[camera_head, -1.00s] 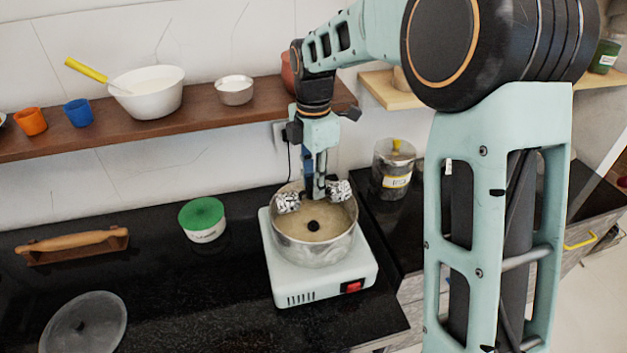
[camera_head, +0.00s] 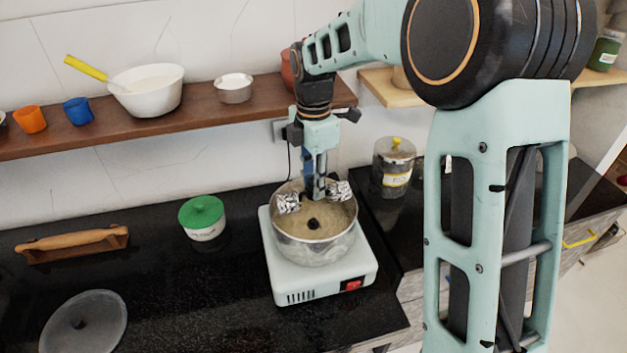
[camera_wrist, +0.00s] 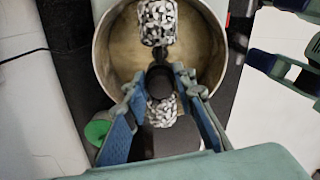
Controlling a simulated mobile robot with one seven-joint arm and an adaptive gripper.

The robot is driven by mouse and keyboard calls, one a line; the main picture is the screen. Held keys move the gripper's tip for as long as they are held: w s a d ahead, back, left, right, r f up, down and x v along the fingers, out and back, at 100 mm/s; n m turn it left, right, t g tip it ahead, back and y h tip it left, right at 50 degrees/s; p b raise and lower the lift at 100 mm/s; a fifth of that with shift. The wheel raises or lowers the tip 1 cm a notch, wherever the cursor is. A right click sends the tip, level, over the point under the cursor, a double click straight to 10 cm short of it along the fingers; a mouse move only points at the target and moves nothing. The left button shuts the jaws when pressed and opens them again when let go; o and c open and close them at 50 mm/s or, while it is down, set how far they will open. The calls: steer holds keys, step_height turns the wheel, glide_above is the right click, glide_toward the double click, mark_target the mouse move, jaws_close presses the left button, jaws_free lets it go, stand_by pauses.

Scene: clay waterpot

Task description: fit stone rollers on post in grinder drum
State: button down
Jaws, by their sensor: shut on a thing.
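The stone rollers, a pair of speckled black-and-white cylinders (camera_head: 288,203), are at my gripper (camera_head: 319,190), one on each side of it. My gripper is shut on their dark middle hub (camera_wrist: 160,82), between the fingertips in the wrist view. The upper roller (camera_wrist: 157,22) shows clearly there; the other is partly behind the fingers. The steel grinder drum (camera_head: 315,249) stands on a white base with a red switch. A short dark post (camera_head: 313,223) shows at the drum's middle, in front of the rollers. The rollers appear within the drum's mouth; their exact height is unclear.
A green-lidded tub (camera_head: 203,218) stands left of the grinder, and a clear jar (camera_head: 394,167) stands behind it to the right. A rolling pin (camera_head: 72,240) and a round lid (camera_head: 84,322) lie on the black counter. A wooden shelf (camera_head: 205,105) runs behind.

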steer(key=b, duration=0.3)
glide_above(314, 220)
steer(key=shift+w+a+f, duration=0.1)
steer(key=shift+f, duration=2.65)
stand_by(0.6)
steer(key=shift+f+b, duration=0.35)
steer(key=shift+b, duration=0.05)
steer(key=shift+f+b, duration=0.55)
steer(key=shift+f, duration=0.9)
stand_by(0.7)
steer(key=c, duration=1.5)
jaws_free()
steer(key=shift+c, duration=0.2)
steer(key=shift+o, duration=0.9)
steer(key=shift+f, duration=0.1)
steer(key=o, duration=0.4)
